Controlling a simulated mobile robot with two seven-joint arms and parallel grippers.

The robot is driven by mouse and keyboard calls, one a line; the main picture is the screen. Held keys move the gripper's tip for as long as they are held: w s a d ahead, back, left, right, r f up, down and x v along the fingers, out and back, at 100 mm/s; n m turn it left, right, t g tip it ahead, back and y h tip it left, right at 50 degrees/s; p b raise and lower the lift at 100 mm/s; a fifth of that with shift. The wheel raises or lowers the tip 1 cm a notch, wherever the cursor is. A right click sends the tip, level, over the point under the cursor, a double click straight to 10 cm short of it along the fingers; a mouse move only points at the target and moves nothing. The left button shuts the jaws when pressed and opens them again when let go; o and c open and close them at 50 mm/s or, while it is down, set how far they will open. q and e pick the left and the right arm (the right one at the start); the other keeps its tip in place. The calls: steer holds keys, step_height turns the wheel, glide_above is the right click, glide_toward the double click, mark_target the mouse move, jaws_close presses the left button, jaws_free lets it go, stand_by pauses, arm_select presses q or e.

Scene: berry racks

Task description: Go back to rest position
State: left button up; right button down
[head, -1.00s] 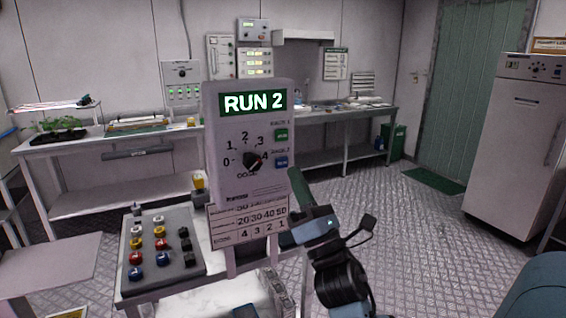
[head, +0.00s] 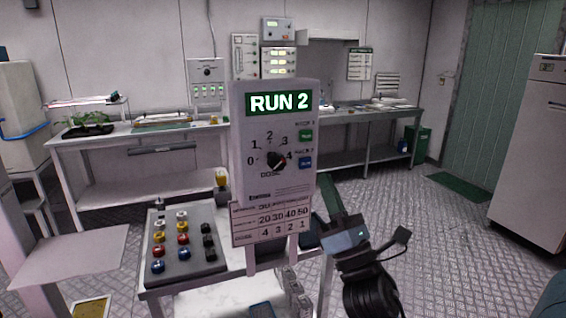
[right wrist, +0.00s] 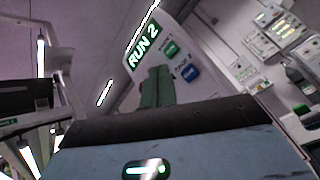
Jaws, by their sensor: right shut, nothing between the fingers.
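My left gripper is not in view.
A board of coloured knobs (head: 183,250) lies on the small table left of the panel. A long bench (head: 110,140) runs along the back wall. A white cabinet (head: 530,160) stands at the right. The floor (head: 430,230) between is clear.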

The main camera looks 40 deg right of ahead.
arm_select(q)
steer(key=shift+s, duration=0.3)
